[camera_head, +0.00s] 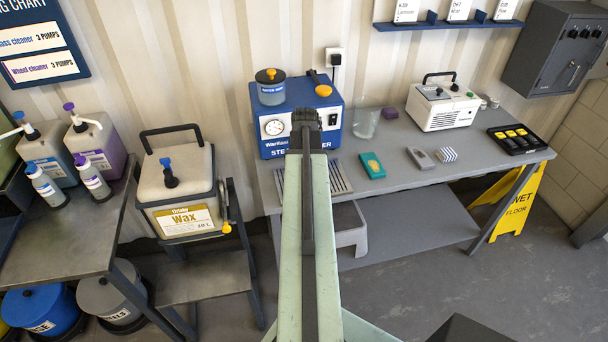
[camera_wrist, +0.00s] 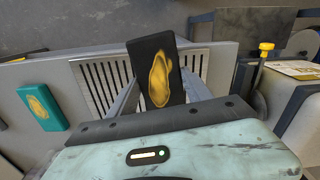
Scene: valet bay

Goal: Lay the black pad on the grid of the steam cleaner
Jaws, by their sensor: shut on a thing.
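The black pad (camera_wrist: 148,52) with a yellow-gold mark is between the fingers of my gripper (camera_wrist: 160,82) in the wrist view. My gripper is shut on it. The pad is in front of the slotted grid (camera_wrist: 98,83), covering its middle; I cannot tell whether it touches. In the head view the grid (camera_head: 340,178) lies on the table before the blue steam cleaner (camera_head: 266,143), partly hidden by my arm. The wrist end of my arm is in front of the steam cleaner there, and the fingers and pad are hidden.
A teal pad (camera_head: 372,165) lies right of the grid, with a grey block (camera_head: 420,158) and a striped block (camera_head: 448,155) beyond. A clear beaker (camera_head: 366,123) stands behind. A wax container (camera_head: 178,190) stands on a stand to the left.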

